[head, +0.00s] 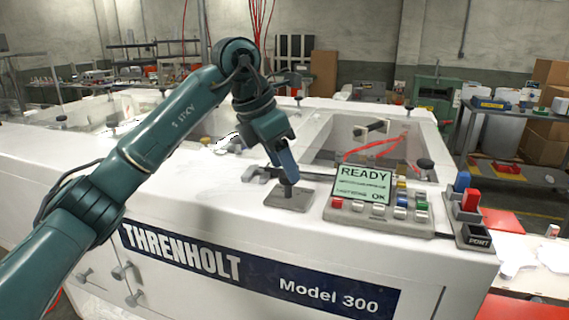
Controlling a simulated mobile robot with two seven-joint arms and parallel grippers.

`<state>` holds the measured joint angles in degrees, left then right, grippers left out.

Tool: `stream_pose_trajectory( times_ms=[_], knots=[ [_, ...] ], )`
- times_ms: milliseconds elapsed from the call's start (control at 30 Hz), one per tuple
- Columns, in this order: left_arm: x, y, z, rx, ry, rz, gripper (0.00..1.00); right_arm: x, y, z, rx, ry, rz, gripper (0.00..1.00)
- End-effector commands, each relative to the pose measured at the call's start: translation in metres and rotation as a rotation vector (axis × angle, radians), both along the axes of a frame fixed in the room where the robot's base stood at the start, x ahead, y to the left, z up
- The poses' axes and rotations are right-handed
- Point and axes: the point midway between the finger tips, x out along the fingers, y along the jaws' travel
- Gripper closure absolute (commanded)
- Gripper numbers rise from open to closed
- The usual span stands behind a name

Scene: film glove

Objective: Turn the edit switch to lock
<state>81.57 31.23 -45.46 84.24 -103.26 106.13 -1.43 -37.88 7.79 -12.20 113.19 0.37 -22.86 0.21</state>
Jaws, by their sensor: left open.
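My left arm reaches in from the left over the white machine. My left gripper (287,172) points down just above a small dark switch knob (288,190) on a square grey plate (278,201). This is likely the edit switch; no label on it is readable. The fingertips are at or close to the top of the knob; I cannot tell whether they touch it. The gripper is open, and its fingers partly hide the knob. My right gripper is not in view.
A panel with a green screen (362,184) reading READY and coloured buttons stands right of the plate. Further right is a box with a red switch (470,200). A recessed bay (330,140) with red tubes lies behind. The machine top left of the plate is mostly clear.

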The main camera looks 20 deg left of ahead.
Motion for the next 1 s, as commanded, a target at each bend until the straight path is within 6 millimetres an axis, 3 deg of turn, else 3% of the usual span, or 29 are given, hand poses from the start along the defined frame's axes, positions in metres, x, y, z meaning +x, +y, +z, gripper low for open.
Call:
stream_pose_trajectory(
  times_ms=[200,467,1000],
  knots=[
    [0.004,-0.004,-0.014,0.0,0.0,-0.001,0.46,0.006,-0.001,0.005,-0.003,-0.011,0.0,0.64],
    [0.004,-0.005,-0.015,0.0,-0.001,-0.001,0.46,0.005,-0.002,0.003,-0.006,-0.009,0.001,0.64],
    [0.004,-0.005,-0.015,0.0,-0.001,-0.001,0.9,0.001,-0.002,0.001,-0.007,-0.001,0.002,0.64]
  ],
)
